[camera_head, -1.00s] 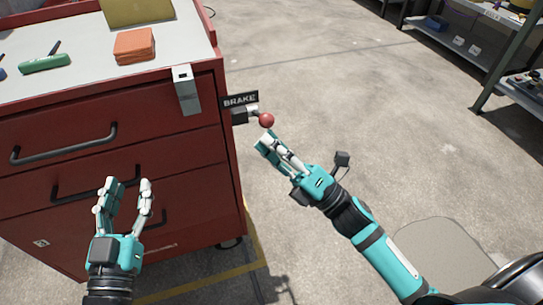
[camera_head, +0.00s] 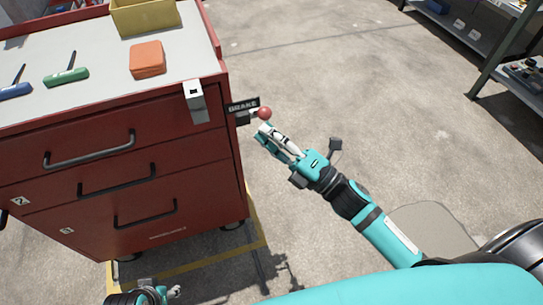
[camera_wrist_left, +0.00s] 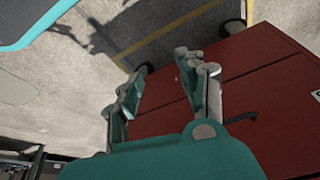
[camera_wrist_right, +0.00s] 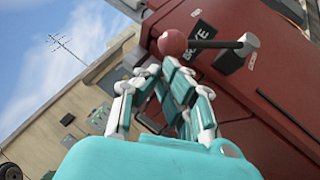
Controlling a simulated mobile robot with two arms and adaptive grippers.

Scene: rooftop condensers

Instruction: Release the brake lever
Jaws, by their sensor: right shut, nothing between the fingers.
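The brake lever has a red ball knob (camera_head: 264,113) and sticks out from the right side of a red tool cart (camera_head: 190,165), beside a dark BRAKE plate (camera_head: 243,105). In the right wrist view, the knob (camera_wrist_right: 172,42) sits on a short dark arm (camera_wrist_right: 215,44) reaching left from its pivot. My right gripper (camera_head: 268,134) is shut and empty, with its fingertips just below the knob; I cannot tell whether they touch it. My left gripper (camera_wrist_left: 162,70) is open and empty, low in front of the cart; only a bit shows at the head view's bottom edge.
The cart top holds a yellow bin (camera_head: 145,16), an orange block (camera_head: 147,59), and a green tool (camera_head: 66,76) and blue tool (camera_head: 15,90). Shelving (camera_head: 508,60) stands at the right. The concrete floor between is clear.

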